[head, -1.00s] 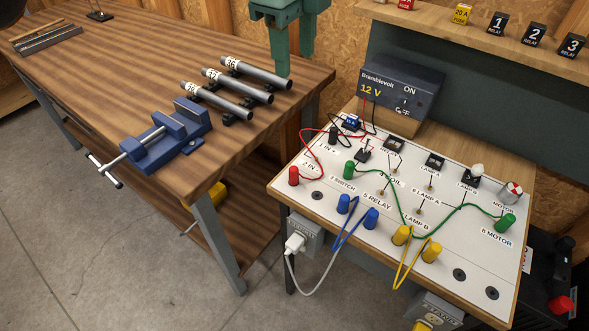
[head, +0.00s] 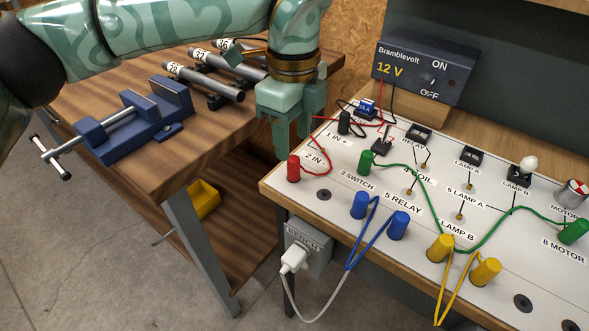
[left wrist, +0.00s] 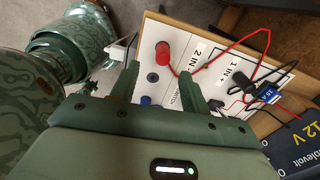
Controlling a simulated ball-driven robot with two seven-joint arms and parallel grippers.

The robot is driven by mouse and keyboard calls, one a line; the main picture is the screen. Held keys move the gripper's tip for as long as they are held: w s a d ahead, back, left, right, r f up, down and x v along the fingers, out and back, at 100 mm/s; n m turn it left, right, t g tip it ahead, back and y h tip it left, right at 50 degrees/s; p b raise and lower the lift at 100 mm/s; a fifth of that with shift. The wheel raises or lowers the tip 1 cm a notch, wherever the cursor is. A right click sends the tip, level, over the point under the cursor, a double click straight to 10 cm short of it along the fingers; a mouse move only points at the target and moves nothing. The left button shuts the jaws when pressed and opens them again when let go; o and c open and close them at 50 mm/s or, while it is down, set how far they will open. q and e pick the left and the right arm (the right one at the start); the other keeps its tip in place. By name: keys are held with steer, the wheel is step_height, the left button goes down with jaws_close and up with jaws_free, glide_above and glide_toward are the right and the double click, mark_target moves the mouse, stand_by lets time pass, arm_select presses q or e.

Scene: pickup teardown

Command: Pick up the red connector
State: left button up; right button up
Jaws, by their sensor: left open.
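The red connector (head: 293,168) stands upright at the left edge of the white circuit board (head: 330,208), by the "2 IN -" label, with a red wire running from it. It also shows in the left wrist view (left wrist: 162,52), just beyond the fingertips. My left gripper (head: 292,152) is open and points down above and slightly behind the red connector in the head view. In the left wrist view its two fingers (left wrist: 160,78) stand apart with nothing between them. My right gripper is not in view.
Green (head: 365,162), blue (head: 360,205) and yellow connectors (head: 440,248) with loose wires stand on the board. The 12 V supply (head: 425,72) is behind. A blue vise (head: 135,125) sits on the wooden bench.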

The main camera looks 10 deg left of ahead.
mark_target(294, 158)
arm_select(q)
steer(key=shift+f, duration=0.8)
steer(key=f+b, duration=0.2)
steer(key=f, duration=0.1)
steer(key=f+b, duration=0.1)
steer(key=f, duration=0.1)
steer(key=shift+w+f, duration=0.1)
steer(key=shift+w, duration=0.15)
steer(key=shift+s, duration=0.1)
steer(key=c, duration=1)
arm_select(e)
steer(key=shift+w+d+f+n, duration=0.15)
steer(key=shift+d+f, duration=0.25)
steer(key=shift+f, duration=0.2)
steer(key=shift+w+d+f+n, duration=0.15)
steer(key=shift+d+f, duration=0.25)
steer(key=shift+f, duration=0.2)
